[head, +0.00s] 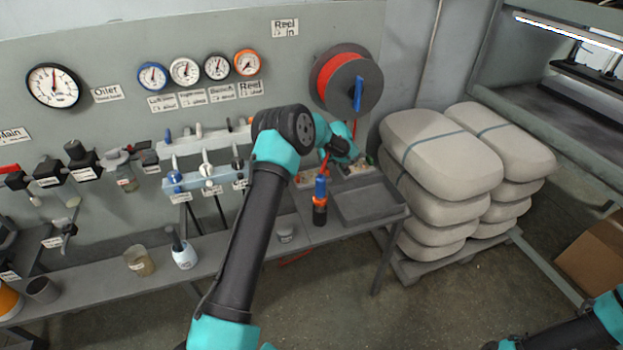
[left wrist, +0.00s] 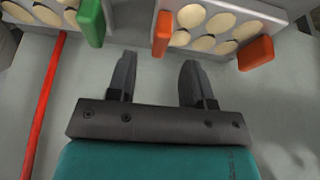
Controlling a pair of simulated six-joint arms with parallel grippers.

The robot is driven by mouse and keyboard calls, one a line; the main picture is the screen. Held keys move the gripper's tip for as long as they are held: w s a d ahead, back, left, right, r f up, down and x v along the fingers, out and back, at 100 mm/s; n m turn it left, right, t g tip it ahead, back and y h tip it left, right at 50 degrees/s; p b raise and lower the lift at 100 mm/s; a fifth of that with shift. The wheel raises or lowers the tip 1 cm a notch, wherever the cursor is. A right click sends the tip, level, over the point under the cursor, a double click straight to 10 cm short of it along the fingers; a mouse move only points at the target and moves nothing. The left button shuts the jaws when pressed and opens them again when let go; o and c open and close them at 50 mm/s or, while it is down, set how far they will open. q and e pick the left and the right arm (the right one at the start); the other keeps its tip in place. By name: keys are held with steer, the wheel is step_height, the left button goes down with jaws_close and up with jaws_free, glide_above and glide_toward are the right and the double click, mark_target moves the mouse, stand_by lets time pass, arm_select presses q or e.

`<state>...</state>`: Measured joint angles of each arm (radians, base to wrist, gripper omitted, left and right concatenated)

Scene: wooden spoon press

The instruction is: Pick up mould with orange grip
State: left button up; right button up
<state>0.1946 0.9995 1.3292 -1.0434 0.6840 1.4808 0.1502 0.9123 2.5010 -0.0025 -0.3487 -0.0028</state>
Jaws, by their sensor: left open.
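In the left wrist view, the mould with orange grips (left wrist: 205,26) is at the top right. It is pale, with rows of tan oval shapes and an orange grip at each end (left wrist: 255,52). A similar mould with a green grip (left wrist: 90,22) is at the top left. My left gripper (left wrist: 158,62) is open and empty, its fingertips pointing toward the gap between the moulds and the near orange grip, apart from both. In the head view, my left wrist partly hides the moulds on the bench. My right gripper is out of view.
A red hose (left wrist: 45,100) runs along the left of the wrist view, coming from the wall reel (head: 347,80). A blue and orange tool (head: 320,200) stands near a grey tray (head: 368,203). Stacked sacks (head: 440,155) stand right of the bench.

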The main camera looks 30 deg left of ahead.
mark_target(326, 167)
arm_select(q)
steer(key=x, duration=0.5)
steer(key=shift+c, duration=0.4)
jaws_close()
stand_by(0.4)
